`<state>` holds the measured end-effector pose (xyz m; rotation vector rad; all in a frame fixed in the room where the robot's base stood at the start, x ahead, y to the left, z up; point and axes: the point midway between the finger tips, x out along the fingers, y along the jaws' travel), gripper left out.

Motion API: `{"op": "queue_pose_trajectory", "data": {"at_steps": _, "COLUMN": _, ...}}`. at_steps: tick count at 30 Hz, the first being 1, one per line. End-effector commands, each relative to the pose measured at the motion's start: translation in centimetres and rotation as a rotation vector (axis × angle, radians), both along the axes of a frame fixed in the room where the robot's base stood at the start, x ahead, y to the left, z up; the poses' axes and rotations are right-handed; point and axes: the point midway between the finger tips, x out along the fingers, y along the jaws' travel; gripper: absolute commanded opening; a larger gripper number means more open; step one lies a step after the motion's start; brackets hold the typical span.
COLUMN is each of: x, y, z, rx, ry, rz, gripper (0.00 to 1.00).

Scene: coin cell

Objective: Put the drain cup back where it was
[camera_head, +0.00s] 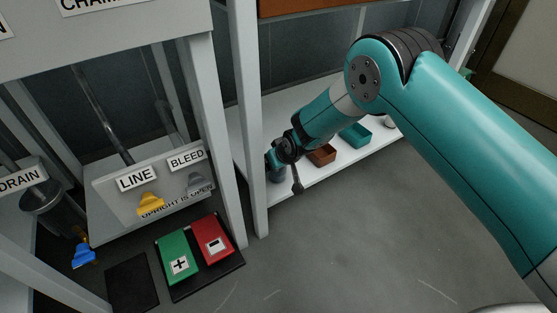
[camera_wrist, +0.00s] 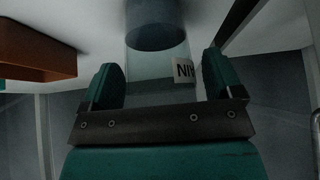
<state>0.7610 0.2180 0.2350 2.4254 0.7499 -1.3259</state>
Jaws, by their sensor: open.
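My gripper (camera_head: 279,160) is low at the left end of the white shelf. In the wrist view its two teal fingers (camera_wrist: 160,82) are apart. A clear cylindrical vessel with a dark blue-grey end (camera_wrist: 157,28) stands in front of and between them, with room on both sides. A white label with dark letters (camera_wrist: 184,70) shows by the right finger. This vessel may be the drain cup, but I cannot tell for sure. In the head view a dark cylinder (camera_head: 48,203) is under the DRAIN sign (camera_head: 22,178), above a blue handle (camera_head: 83,256).
The white shelf (camera_head: 345,163) also holds a brown bin (camera_head: 321,154) and a teal bin (camera_head: 355,135). A pale upright post (camera_head: 250,130) stands left of my gripper. Yellow (camera_head: 150,203) and grey (camera_head: 197,182) handles and green (camera_head: 178,258) and red (camera_head: 213,240) blocks are farther left.

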Motion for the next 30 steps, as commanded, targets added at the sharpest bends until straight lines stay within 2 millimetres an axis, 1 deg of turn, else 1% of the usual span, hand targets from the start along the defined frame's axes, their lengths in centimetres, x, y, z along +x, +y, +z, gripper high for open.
{"op": "queue_pose_trajectory", "data": {"at_steps": 2, "x": 0.0, "y": 0.0, "z": 0.6, "rx": 0.001, "ry": -0.001, "rz": 0.000, "gripper": 0.86}}
{"op": "queue_pose_trajectory", "data": {"at_steps": 5, "x": -0.6, "y": -0.4, "z": 2.0, "rx": -0.001, "ry": 0.001, "rz": 0.000, "gripper": 0.86}}
{"op": "queue_pose_trajectory", "data": {"at_steps": 12, "x": -3.0, "y": -2.1, "z": 6.7, "rx": 0.000, "ry": 0.000, "rz": 0.000, "gripper": 0.86}}
{"op": "queue_pose_trajectory", "data": {"at_steps": 15, "x": -3.9, "y": -2.7, "z": 8.3, "rx": 0.000, "ry": 0.000, "rz": 0.000, "gripper": 0.86}}
{"op": "queue_pose_trajectory", "data": {"at_steps": 18, "x": -4.6, "y": -3.2, "z": 9.4, "rx": 0.000, "ry": 0.000, "rz": 0.000, "gripper": 0.86}}
{"op": "queue_pose_trajectory", "data": {"at_steps": 22, "x": -5.2, "y": -3.6, "z": 10.2, "rx": 0.000, "ry": 0.001, "rz": -0.001, "gripper": 0.86}}
{"op": "queue_pose_trajectory", "data": {"at_steps": 28, "x": -5.4, "y": -3.7, "z": 10.4, "rx": 0.001, "ry": -0.001, "rz": -0.001, "gripper": 0.86}}
{"op": "queue_pose_trajectory", "data": {"at_steps": 30, "x": -5.4, "y": -3.8, "z": 11.0, "rx": 0.003, "ry": 0.004, "rz": -0.002, "gripper": 0.86}}
